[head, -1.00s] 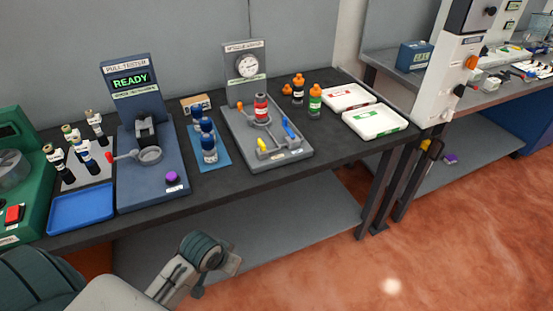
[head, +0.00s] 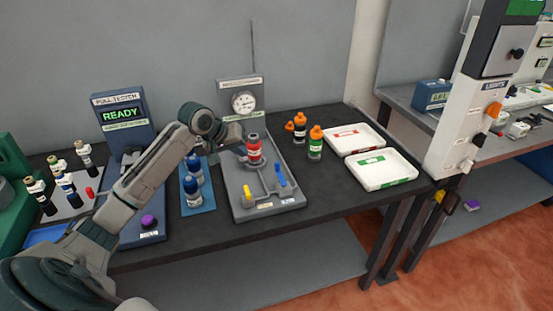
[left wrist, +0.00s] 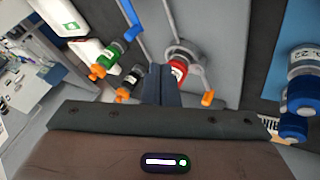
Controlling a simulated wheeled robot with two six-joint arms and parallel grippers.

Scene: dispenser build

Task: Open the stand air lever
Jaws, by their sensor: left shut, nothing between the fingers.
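The grey stand (head: 240,203) has a gauge panel at its back and a red-banded bottle (head: 253,150) upright on it. A yellow lever handle (head: 247,192) and a blue lever handle (head: 281,175) show on its front part; the blue one also shows in the left wrist view (left wrist: 128,10). There, an orange tip (left wrist: 207,98) sits beside the red bottle (left wrist: 179,68). I cannot read which is the air lever. My left gripper (head: 238,150) is over the stand, left of the red bottle. Its fingers (left wrist: 165,72) are shut and empty. My right gripper is not in view.
Blue-capped bottles (head: 193,192) stand on a blue mat left of the stand. Orange-capped bottles (head: 315,146) and two white trays (head: 385,171) are to its right. The pull tester (head: 120,115) is at the left, partly behind my arm.

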